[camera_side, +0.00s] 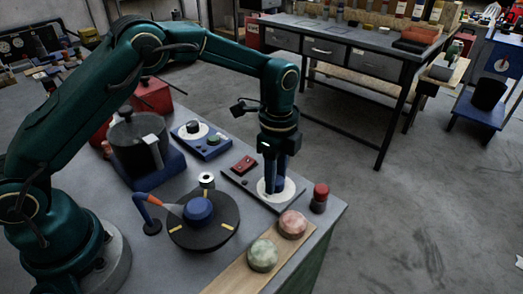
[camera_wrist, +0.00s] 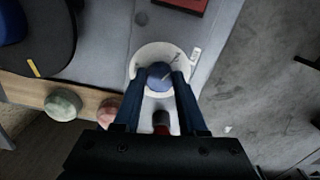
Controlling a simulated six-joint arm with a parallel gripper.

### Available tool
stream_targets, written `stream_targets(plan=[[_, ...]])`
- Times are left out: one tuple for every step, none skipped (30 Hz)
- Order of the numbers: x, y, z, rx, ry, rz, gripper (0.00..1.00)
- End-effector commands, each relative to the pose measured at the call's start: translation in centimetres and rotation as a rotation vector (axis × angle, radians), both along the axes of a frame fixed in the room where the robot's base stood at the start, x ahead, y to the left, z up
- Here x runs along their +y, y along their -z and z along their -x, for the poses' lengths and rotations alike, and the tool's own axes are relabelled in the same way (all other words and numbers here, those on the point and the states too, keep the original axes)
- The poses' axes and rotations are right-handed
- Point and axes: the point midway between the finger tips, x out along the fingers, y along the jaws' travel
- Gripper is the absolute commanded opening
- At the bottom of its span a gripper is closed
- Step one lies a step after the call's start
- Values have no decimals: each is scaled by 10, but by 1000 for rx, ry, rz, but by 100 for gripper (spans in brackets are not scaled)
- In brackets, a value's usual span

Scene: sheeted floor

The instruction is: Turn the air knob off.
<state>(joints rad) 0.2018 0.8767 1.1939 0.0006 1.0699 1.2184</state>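A round blue knob (camera_wrist: 158,75) sits on a white dial disc (camera_wrist: 144,60), with a light pointer line across its top toward the upper right. The dial also shows in the side view (camera_side: 290,187), on a grey panel near the bench's right edge. My gripper (camera_wrist: 158,77) is down at the dial, pointing downward, with one dark blue finger on each side of the knob. The fingers lie very close to the knob; whether they press on it is not clear. In the side view my fingers (camera_side: 274,180) hide the knob. No label naming the knob is readable.
A red switch block (camera_side: 244,164) lies behind the dial. A red-capped cylinder (camera_side: 319,198) stands right of it. Pink (camera_side: 293,224) and green (camera_side: 263,255) rounded pieces sit on a wooden board in front. A dark turntable (camera_side: 232,215) and a second knob panel (camera_side: 212,150) are left.

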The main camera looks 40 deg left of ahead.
Motion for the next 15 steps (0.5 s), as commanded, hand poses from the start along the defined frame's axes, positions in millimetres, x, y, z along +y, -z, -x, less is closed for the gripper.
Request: stream_targets(plan=[[0,0,0,1,0,0,0],[0,0,0,2,-1,0,0],[0,0,0,2,-3,0,0],[0,0,0,2,-5,0,0],[0,0,0,2,-9,0,0],[0,0,0,2,-15,0,0],[0,-1,0,2,-21,0,0],[0,-1,0,2,-29,0,0],[0,-1,0,2,-43,0,0],[0,-1,0,2,-54,0,0],[0,-1,1,3,-68,1,0],[0,-1,1,3,-88,1,0],[0,-1,1,3,-107,1,0],[0,-1,1,3,-125,1,0],[0,-1,1,3,-153,1,0]])
